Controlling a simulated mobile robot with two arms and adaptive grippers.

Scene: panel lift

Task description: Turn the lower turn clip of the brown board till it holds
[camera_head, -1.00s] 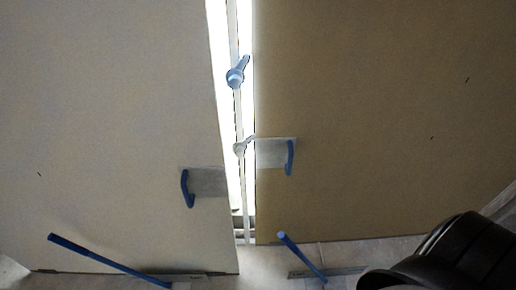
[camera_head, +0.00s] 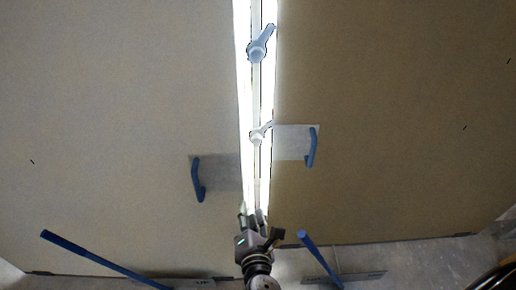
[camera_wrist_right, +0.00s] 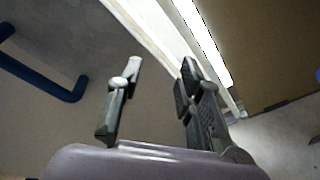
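The brown board (camera_head: 390,90) stands at the right in the head view, beside a narrow bright gap. A pale turn clip (camera_head: 257,135) sits on the post in this gap, its short lever pointing up and right toward the board's edge. A larger blue-grey turn clip (camera_head: 259,46) sits above it, its lever also tilted up and right. My right gripper (camera_head: 252,215) is at the gap's bottom, below the pale clip and apart from it. In the right wrist view its fingers (camera_wrist_right: 160,70) are apart with nothing clearly between them. My left gripper is not in view.
A paler board (camera_head: 120,100) stands at the left. Blue handles on plates (camera_head: 199,179) (camera_head: 312,147) project from both boards near the gap. Long blue levers (camera_head: 100,260) (camera_head: 320,259) rise from foot plates at the floor on either side of my right gripper.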

